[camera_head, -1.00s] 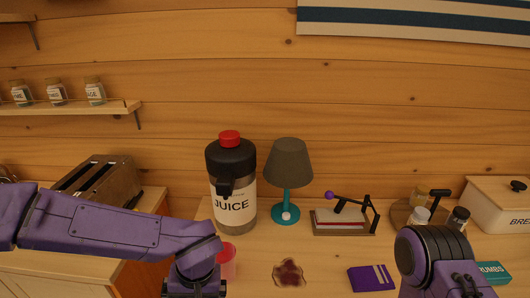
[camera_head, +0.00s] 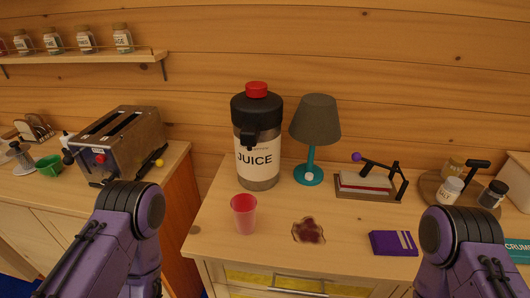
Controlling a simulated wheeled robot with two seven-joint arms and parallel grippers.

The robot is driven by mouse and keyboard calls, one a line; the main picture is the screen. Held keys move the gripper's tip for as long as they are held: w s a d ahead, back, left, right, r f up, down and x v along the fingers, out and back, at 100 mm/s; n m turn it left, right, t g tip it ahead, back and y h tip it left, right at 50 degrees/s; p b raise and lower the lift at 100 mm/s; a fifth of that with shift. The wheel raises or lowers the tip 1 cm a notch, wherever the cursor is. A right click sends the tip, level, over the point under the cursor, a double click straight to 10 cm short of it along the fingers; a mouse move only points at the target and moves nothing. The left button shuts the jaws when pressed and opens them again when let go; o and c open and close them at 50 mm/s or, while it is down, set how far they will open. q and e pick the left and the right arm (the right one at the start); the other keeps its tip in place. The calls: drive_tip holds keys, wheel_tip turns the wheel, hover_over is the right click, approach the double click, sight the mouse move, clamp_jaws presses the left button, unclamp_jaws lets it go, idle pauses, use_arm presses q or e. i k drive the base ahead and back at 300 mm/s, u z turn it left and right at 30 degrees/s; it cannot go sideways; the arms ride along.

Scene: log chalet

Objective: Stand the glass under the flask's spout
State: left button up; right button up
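The flask (camera_head: 257,165) stands upright at the back left of the wooden counter. It has a clear body labelled JUICE, a black top and a red cap. Its black spout (camera_head: 248,142) points toward me. The glass (camera_head: 244,213), a pink-red tumbler, stands upright on the counter in front of the flask and a little left of the spout, apart from the flask. My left arm (camera_head: 115,235) is at lower left and my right arm (camera_head: 465,245) at lower right. Neither gripper's fingers show.
A teal lamp (camera_head: 312,150) stands beside the flask. A toaster (camera_head: 120,143) sits on a separate counter at left, beyond a gap.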

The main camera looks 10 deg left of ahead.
sight(243, 205)
drive_tip(key=u, duration=0.9)
drive_tip(key=k, duration=0.35)
drive_tip(key=z, duration=0.9)
